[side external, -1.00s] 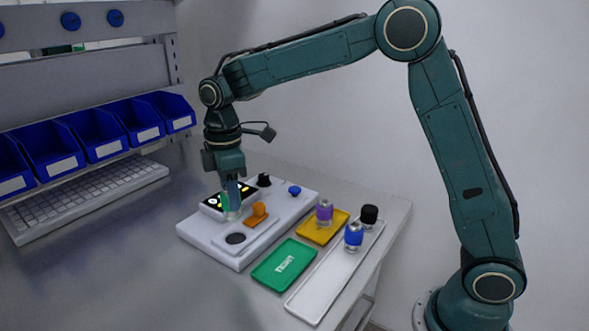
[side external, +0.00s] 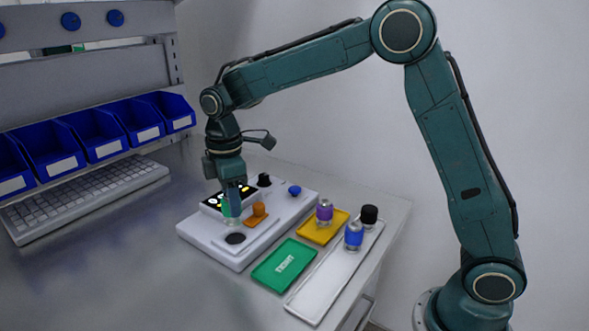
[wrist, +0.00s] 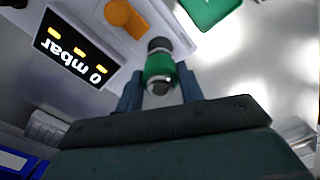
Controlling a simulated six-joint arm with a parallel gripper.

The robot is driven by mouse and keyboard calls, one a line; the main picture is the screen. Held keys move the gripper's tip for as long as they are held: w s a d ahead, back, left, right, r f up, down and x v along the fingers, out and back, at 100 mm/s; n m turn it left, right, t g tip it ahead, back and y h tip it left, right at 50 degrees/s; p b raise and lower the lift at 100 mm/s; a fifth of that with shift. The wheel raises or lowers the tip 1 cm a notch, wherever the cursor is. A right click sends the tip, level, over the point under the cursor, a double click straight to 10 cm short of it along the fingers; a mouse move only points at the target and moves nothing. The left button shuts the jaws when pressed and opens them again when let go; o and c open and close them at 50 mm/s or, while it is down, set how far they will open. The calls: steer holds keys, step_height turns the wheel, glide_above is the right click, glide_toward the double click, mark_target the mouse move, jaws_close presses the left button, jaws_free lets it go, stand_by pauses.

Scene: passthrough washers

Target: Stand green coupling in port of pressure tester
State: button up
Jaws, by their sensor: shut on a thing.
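My gripper (side external: 232,192) is shut on the green coupling (side external: 231,209), which hangs upright below it over the pressure tester (side external: 205,235). In the wrist view the green coupling (wrist: 160,68) sits between the two fingers of my gripper (wrist: 159,88), with its metal end toward the camera. The tester's dark round port (side external: 235,238) is just below the coupling's lower end in the side view. I cannot tell whether they touch. In the wrist view the coupling hides much of the port area.
An orange clamp (side external: 256,213) stands close beside the coupling. The tester's display (wrist: 76,48) reads 0 mbar. A green tray (side external: 284,265) is empty of couplings. A purple coupling (side external: 324,211) is on a yellow tray (side external: 308,236); blue (side external: 354,235) and black (side external: 369,214) ones stand on a white tray (side external: 315,293).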

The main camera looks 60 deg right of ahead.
steer(key=shift+f, duration=2.35)
stand_by(1.4)
stand_by(0.5)
steer(key=o, duration=1.5)
steer(key=shift+o, duration=0.2)
steer(key=shift+r, duration=0.15)
steer(key=shift+r, duration=3.9)
